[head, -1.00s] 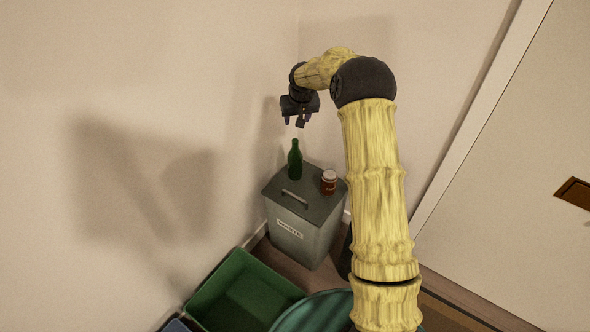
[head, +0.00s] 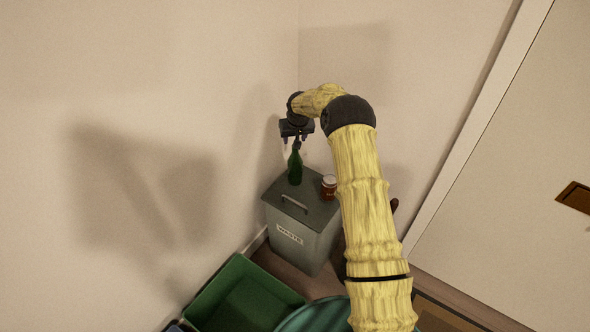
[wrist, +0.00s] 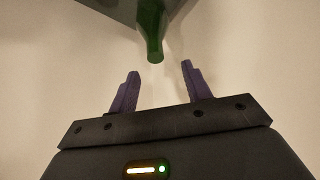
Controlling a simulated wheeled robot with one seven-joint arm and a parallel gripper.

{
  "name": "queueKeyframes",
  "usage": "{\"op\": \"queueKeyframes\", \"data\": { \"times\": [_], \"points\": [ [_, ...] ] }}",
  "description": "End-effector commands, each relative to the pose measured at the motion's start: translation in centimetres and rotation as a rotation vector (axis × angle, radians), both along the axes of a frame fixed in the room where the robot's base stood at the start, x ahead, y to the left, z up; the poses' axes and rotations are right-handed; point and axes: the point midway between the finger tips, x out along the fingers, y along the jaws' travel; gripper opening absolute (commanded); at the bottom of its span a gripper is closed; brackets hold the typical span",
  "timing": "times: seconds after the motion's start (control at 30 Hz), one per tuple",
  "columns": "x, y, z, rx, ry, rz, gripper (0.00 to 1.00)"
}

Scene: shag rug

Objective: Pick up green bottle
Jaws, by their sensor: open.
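The green bottle (head: 294,168) stands upright on the lid of the grey waste bin (head: 318,214) in the corner. My gripper (head: 292,150) is just above the bottle in the head view, pointing down at its neck. In the wrist view, the bottle (wrist: 151,30) shows at the top, with its mouth toward the fingers. The purple fingers of my gripper (wrist: 158,78) are apart with nothing between them, and the bottle mouth lies just beyond the gap.
A red jar with a pale lid (head: 329,187) stands on the bin right of the bottle. The bin has a lid handle (head: 295,203). A green crate (head: 215,282) is at the front left. Walls stand close behind and left of the bin.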

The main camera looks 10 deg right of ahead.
Motion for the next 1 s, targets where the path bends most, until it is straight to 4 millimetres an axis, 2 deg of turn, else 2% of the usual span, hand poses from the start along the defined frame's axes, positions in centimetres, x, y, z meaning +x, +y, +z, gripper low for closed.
{"op": "queueKeyframes", "data": {
  "times": [0.03,0.13,0.53,0.8,1.0],
  "points": [
    [0.3,0.0,-0.8,0.001,0.000,0.000,0.49],
    [0.6,0.1,-1.5,0.001,-0.001,0.000,0.49],
    [0.7,0.0,-1.9,0.001,0.000,-0.001,0.49],
    [1.6,-0.5,-5.5,0.002,0.000,-0.001,0.49],
    [2.2,-0.5,-6.6,0.000,-0.001,0.000,0.49]
  ]
}}
